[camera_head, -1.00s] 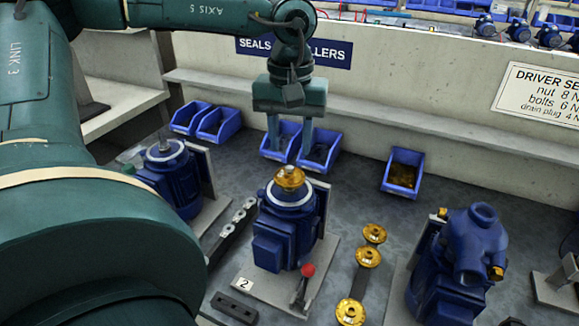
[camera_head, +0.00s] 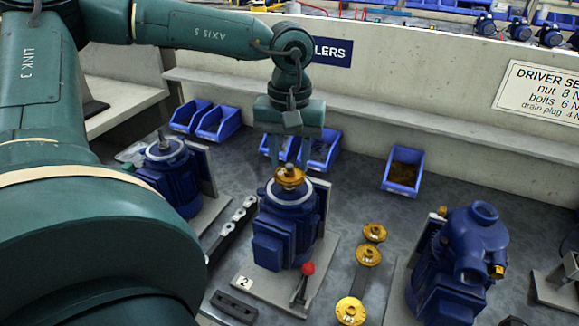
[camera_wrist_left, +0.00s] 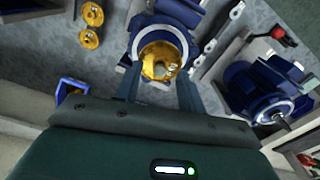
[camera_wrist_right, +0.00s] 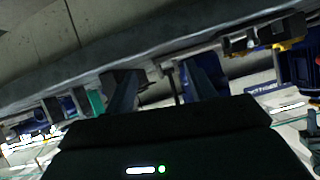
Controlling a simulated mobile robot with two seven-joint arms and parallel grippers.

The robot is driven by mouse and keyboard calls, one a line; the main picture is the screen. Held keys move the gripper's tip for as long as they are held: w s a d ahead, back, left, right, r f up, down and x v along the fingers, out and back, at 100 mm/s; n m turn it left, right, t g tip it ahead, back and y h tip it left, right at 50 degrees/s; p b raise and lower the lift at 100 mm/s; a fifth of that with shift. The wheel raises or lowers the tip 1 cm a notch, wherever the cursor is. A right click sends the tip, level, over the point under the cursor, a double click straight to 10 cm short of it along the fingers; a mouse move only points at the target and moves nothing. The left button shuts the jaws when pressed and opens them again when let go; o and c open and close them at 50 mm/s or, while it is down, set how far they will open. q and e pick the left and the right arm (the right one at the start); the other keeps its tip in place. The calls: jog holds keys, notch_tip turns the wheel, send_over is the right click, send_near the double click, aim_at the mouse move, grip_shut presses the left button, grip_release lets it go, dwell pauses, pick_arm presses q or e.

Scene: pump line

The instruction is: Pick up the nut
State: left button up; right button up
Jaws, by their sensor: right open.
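Several small silver pieces (camera_head: 239,214), which look like nuts, sit in a row on a dark rail left of the number 2 pump. They also show in the left wrist view (camera_wrist_left: 210,46). The number 2 blue pump (camera_head: 282,240) has a brass impeller (camera_head: 290,177) on top; the impeller appears between the fingertips in the left wrist view (camera_wrist_left: 160,62). My right gripper (camera_wrist_right: 163,85) is open and empty, outside the head view.
A blue motor (camera_head: 172,178) with an upright shaft stands left. Loose brass impellers (camera_head: 368,255) lie right of pump 2. A blue pump with a volute (camera_head: 465,250) stands farther right. Blue bins (camera_head: 403,172) line the back wall. A red-knobbed lever (camera_head: 307,269) rises at pump 2's front.

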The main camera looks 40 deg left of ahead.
pick_arm(q)
jog(key=shift+f, duration=0.1)
dwell(0.4)
grip_shut()
